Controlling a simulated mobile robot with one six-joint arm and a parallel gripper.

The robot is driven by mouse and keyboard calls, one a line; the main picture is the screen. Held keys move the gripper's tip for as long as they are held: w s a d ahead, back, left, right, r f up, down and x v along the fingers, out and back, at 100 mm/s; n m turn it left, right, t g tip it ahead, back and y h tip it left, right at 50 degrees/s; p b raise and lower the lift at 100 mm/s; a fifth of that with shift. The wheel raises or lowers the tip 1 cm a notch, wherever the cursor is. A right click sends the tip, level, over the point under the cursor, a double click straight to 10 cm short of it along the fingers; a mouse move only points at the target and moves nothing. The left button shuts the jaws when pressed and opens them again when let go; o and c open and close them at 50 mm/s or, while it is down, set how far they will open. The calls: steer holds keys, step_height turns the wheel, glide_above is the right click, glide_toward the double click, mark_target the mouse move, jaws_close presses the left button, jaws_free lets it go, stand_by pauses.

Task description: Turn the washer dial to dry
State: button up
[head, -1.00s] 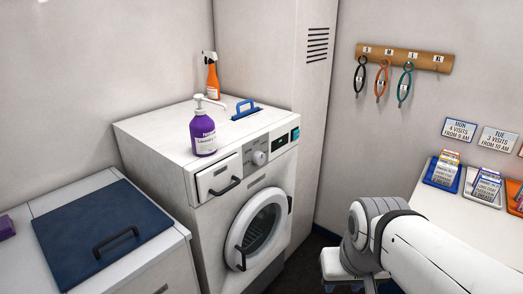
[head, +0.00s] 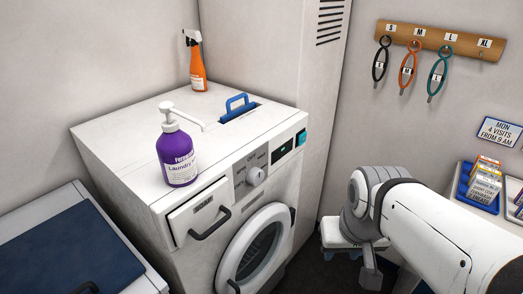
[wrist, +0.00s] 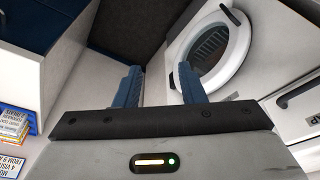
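The white washer (head: 190,215) stands against the back wall, its round door (head: 258,245) shut. Its dial (head: 256,176) is a small pale knob on the front panel, right of the detergent drawer (head: 200,208). The marks around the dial are too small to read. In the wrist view, the washer door (wrist: 208,50) shows at the upper right, and the dial is not visible. My gripper (wrist: 158,75) shows two blue fingers spread apart with nothing between them. In the head view my arm is at the right, apart from the washer.
A blue-lidded unit (head: 60,240) stands at left. Hanging loops (head: 408,68) and a counter with card trays (head: 482,185) are at right.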

mark_target(259, 179)
steer(key=shift+o, duration=1.4)
steer(key=shift+a+f, duration=0.2)
steer(key=shift+f, duration=0.1)
steer(key=o, duration=0.4)
steer(key=a+f+m+g+y, duration=0.1)
steer(key=a, duration=0.1)
steer(key=a+f+m+g+y, duration=0.1)
steer(key=a+y, duration=0.1)
steer(key=a+f+m+g+y, duration=0.1)
steer(key=m, duration=0.1)
steer(key=shift+a, duration=0.4)
steer(key=shift+o, duration=0.2)
steer(key=w+a+m+y, duration=0.5)
steer(key=a+m+y, duration=0.2)
steer(key=w+d+f+m+t+y, duration=0.2)
steer(key=w+d+m+t+y, duration=0.1)
steer(key=w+m+t, duration=1.1)
steer(key=w+a, duration=0.1)
steer(key=w, duration=0.1)
steer(key=w+a+g+p, duration=0.1)
steer(key=w+a, duration=0.1)
steer(key=w, duration=0.1)
steer(key=w+a+g, duration=0.1)
steer(key=w+a, duration=0.1)
steer(key=shift+w+a+r+m, duration=0.2)
steer(key=shift+m, duration=0.2)
